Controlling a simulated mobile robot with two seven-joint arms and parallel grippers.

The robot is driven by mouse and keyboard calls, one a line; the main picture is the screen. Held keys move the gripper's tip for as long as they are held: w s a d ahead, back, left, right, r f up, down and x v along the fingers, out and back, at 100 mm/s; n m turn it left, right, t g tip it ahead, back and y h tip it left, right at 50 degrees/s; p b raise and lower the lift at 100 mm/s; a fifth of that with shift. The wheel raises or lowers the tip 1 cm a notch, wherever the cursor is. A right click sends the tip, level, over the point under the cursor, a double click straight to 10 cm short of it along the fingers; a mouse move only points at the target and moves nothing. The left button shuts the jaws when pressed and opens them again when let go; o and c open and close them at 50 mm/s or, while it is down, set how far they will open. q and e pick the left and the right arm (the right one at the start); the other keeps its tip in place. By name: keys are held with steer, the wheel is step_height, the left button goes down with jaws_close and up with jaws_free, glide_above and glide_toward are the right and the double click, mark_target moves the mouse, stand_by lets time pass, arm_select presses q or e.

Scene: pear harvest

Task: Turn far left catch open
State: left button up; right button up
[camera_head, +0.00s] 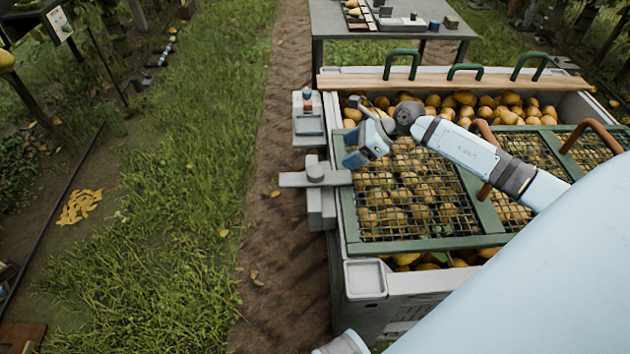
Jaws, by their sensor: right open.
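A grey catch (315,174) with a flat cross bar is mounted on the left side of the large fruit bin (365,312). Its bar lies crosswise, with its right end at the left edge of the green-framed mesh lid (345,205). My right gripper (352,155) reaches in from the right over the lid's far left corner. It is open, just above and right of the catch, and appears apart from it. The arm hides part of the lid. My left gripper is not in view.
A grey box-shaped fitting (308,118) stands on the bin's side beyond the catch. A wooden plank (450,82) with green handles spans the bin's far end. Brown lid handles (487,150) stick up under my arm. A table (335,22) stands behind. Grass and a dirt strip lie left.

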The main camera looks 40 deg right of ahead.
mark_target(318, 170)
steer(key=x, duration=0.4)
steer(key=b+x, duration=0.1)
steer(key=x, duration=0.4)
steer(key=d+b+x, duration=0.1)
steer(key=x, duration=0.3)
steer(key=shift+w+a+f, duration=0.15)
steer(key=shift+f, duration=0.3)
steer(key=shift+c, duration=0.4)
steer(key=c, duration=1.1)
